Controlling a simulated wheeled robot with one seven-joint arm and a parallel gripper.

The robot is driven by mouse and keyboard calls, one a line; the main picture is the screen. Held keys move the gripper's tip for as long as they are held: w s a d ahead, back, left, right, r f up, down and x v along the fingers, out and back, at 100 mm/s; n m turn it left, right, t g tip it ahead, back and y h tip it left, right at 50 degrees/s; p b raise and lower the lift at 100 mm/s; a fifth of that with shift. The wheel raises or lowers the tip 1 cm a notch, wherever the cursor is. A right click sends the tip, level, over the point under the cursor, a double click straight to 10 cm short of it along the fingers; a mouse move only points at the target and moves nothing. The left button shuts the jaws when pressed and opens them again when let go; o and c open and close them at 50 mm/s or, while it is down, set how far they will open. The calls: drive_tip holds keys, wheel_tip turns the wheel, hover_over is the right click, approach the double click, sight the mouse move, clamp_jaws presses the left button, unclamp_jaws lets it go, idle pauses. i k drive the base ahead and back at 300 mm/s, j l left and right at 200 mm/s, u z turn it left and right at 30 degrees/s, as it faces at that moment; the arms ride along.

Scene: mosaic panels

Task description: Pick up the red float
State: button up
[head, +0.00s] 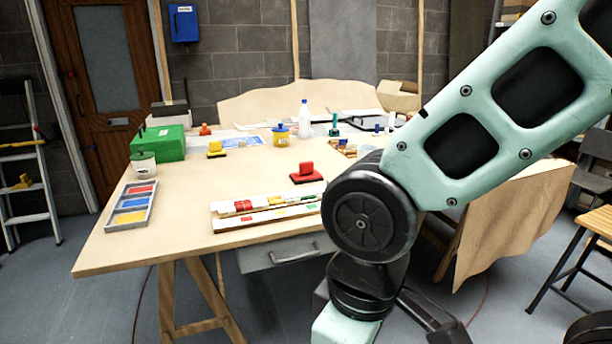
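The red float (307,174) lies on the wooden table (180,225), a little right of its middle and behind the white mosaic strips. It has a red raised handle on a flat red plate with a dark underside. Nothing touches it from above. My arm comes in from the upper right, bends at a dark round joint right of the float, and runs down out of the bottom of the picture. I do not see my gripper or its fingers.
White strips with colored tiles (262,213) lie at the front edge. A paint tray (131,205), white pot (144,165), green box (165,145) and yellow float (216,150) are on the left. A yellow tub (281,136) and bottle (304,118) stand behind. The table's left front is clear.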

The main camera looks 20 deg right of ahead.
sight(306, 174)
drive_tip(key=i+l, duration=0.15)
drive_tip(key=i, duration=0.8)
drive_tip(key=i+l, duration=0.15)
drive_tip(key=i, duration=0.8)
